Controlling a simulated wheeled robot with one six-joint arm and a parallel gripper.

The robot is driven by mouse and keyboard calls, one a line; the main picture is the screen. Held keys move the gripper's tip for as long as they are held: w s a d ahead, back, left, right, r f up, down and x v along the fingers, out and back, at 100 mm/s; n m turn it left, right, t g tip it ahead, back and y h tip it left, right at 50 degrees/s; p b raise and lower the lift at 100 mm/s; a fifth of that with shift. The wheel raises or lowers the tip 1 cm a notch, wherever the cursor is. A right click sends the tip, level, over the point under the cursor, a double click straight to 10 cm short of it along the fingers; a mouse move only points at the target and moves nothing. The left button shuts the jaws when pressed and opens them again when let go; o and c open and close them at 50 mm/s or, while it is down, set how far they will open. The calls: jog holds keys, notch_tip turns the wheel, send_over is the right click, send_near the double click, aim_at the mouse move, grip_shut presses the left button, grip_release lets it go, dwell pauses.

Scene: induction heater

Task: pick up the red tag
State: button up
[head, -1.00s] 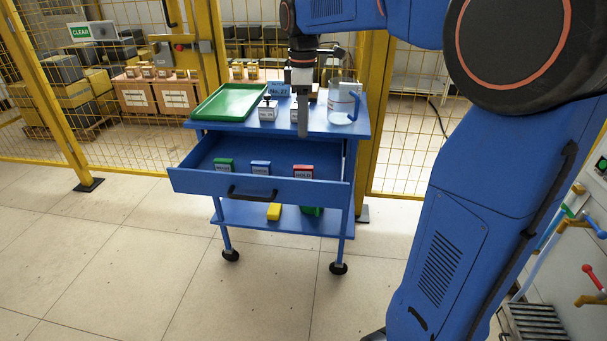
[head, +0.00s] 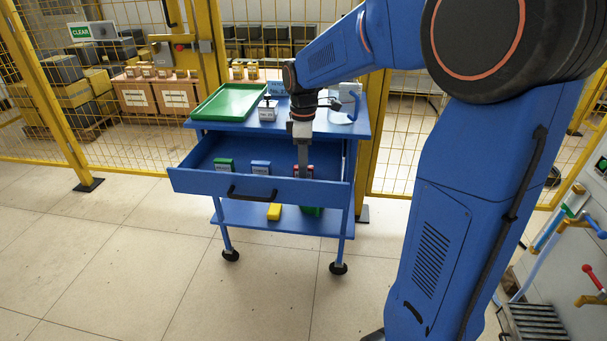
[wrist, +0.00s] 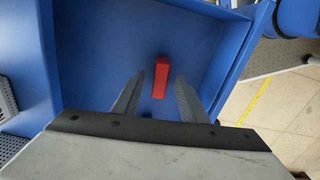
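The red tag (wrist: 161,76) stands in the open blue drawer (head: 200,183), the rightmost of three tags there. In the head view the red tag (head: 310,171) is partly hidden behind my gripper (head: 303,172). In the wrist view my gripper (wrist: 156,86) is open, with one finger on each side of the tag's line and a gap to the tag on both sides. The tag is not held. I cannot tell exactly how far the fingertips reach down beside it.
A green tag (head: 224,165) and a blue tag (head: 260,167) stand to the left in the drawer. The cart top holds a green tray (head: 229,101), a small white-labelled item (head: 267,110) and a clear jug (head: 343,113). The drawer walls enclose the tags.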

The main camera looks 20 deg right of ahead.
jog(key=shift+f, duration=1.35)
jog(key=shift+c, duration=0.3)
grip_shut()
